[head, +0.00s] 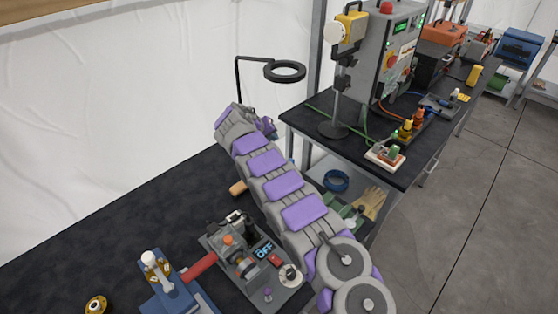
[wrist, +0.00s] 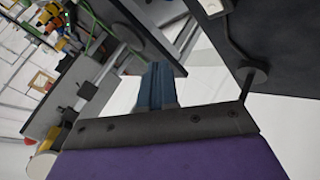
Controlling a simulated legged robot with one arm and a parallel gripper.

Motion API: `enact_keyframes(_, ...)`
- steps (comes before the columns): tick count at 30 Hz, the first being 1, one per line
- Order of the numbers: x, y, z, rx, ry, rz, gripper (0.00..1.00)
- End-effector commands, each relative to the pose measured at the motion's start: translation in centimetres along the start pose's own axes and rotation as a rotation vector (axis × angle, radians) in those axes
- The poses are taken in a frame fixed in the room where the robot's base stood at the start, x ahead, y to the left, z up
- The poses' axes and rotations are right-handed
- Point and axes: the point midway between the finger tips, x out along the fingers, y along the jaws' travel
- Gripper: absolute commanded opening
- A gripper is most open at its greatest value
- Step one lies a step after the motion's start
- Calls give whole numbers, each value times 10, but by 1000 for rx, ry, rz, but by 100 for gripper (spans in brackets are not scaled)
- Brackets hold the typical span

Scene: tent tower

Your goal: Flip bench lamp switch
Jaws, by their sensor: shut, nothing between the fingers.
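The bench lamp (head: 285,72) has a black ring head on a thin bent black stem, standing near the tent wall in the head view. My gripper (head: 266,126) is at the far end of my arm, below the ring and close to the lamp's stem. The arm hides the lower stem. In the wrist view my gripper (wrist: 157,82) is shut and empty, its blue-grey fingers together. A dark disc with a thin rod (wrist: 254,74) shows right of the fingers, apart from them; it may be the lamp's base. I cannot make out the switch.
A second bench (head: 315,125) at right holds a grey control box (head: 385,50) and a stand. Bare floor (head: 480,190) lies at right.

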Motion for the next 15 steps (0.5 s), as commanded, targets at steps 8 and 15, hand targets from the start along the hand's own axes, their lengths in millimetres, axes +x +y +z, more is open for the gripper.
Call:
enact_keyframes(8,-1,-4,-2,2,7,-2,0)
enact_keyframes(15,2,-5,0,2,6,-3,0)
